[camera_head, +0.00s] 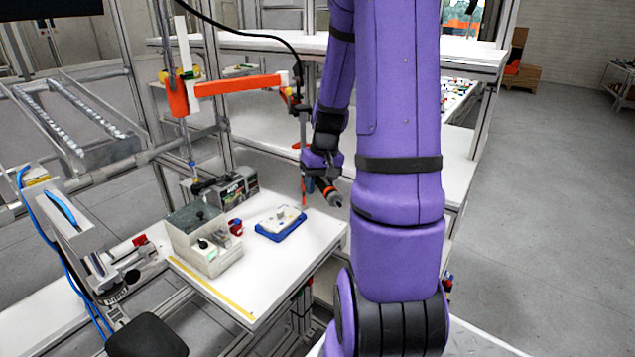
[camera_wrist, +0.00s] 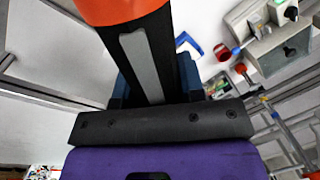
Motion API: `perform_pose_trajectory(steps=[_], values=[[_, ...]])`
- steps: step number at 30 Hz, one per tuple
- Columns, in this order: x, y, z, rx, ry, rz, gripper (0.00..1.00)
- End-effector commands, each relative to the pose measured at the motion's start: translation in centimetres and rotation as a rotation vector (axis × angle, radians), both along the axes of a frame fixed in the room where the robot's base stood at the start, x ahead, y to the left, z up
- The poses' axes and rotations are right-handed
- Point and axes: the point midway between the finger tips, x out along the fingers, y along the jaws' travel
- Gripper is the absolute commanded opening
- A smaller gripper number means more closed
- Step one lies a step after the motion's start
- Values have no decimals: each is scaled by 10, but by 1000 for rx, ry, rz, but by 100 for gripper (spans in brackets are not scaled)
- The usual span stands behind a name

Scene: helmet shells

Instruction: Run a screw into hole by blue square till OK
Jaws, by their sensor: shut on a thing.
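My gripper (camera_wrist: 155,85) is shut on a black tool (camera_wrist: 147,60) with a grey stripe and an orange end, which looks like the screwdriver. The dark blue jaws show on both sides of it. In the head view my gripper is small and partly hidden by my purple arm, to the upper right of the work plate. A pale plate (camera_head: 280,218) lies in a blue holder (camera_head: 284,232) on the white table; a blue corner (camera_wrist: 187,40) also shows in the wrist view. The screw, the hole, the blue square and any OK reading cannot be made out.
A grey box (camera_head: 205,243) with small parts stands left of the plate, with a red-and-blue item (camera_head: 236,227) between them. A dark device (camera_head: 235,187) stands behind. An orange-and-white bar (camera_head: 237,85) reaches across above the white table (camera_head: 262,280). The table front is clear.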

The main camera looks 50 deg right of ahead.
Motion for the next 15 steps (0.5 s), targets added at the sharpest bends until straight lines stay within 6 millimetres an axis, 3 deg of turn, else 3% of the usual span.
perform_pose_trajectory(steps=[15], values=[[-29, 30, 0, 0, 0, 0, 0]])
